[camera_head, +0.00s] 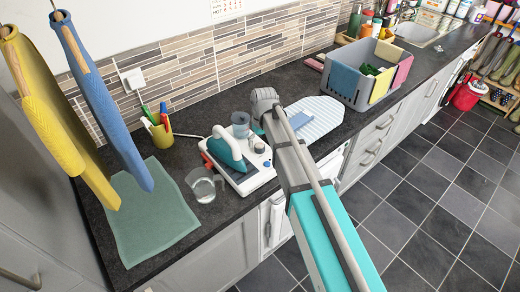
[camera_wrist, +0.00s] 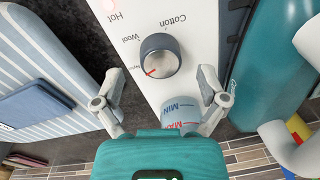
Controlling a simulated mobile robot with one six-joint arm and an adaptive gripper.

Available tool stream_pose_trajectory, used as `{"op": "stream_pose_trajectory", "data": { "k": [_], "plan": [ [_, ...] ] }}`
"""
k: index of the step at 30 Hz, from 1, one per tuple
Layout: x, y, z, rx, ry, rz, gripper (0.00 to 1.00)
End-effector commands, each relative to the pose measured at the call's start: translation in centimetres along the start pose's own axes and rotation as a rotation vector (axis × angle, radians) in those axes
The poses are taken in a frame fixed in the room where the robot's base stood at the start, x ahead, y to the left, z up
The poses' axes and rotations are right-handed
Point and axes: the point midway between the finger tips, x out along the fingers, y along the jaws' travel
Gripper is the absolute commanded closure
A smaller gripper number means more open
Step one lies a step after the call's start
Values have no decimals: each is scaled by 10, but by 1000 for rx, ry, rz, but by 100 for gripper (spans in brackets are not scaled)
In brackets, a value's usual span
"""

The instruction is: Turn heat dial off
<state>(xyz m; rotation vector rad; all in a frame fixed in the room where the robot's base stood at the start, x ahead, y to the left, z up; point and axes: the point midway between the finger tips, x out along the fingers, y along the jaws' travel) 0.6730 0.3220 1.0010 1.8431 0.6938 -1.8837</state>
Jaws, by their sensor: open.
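The heat dial (camera_wrist: 160,55) is a dark grey round knob on a white panel in the wrist view. Its red mark points to the lower left in that picture, beside a small label I cannot read. "Wool", "Cotton" and "Hot" are printed around it. My gripper (camera_wrist: 160,88) is open and empty, its fingers apart on either side below the dial, not visibly touching it. In the head view the white steam iron station (camera_head: 255,180) stands on the counter with a teal iron (camera_head: 228,148) on it.
A clear jug (camera_head: 203,185) stands just left of the station. A striped ironing pad (camera_head: 318,118) lies to its right. A pen cup (camera_head: 161,135), a green mat (camera_head: 150,225) and a grey crate (camera_head: 345,82) are on the counter.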

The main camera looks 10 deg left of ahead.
Motion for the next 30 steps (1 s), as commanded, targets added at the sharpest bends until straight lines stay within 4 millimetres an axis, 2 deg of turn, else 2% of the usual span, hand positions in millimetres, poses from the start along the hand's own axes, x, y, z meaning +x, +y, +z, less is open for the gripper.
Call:
{"op": "stream_pose_trajectory", "data": {
  "k": [1,7,22,30],
  "plan": [
    [7,0,0,0,0,0,8],
    [16,0,0,0,0,0,8],
    [18,0,0,0,0,0,8],
    [18,0,0,0,0,0,58]
  ]
}}
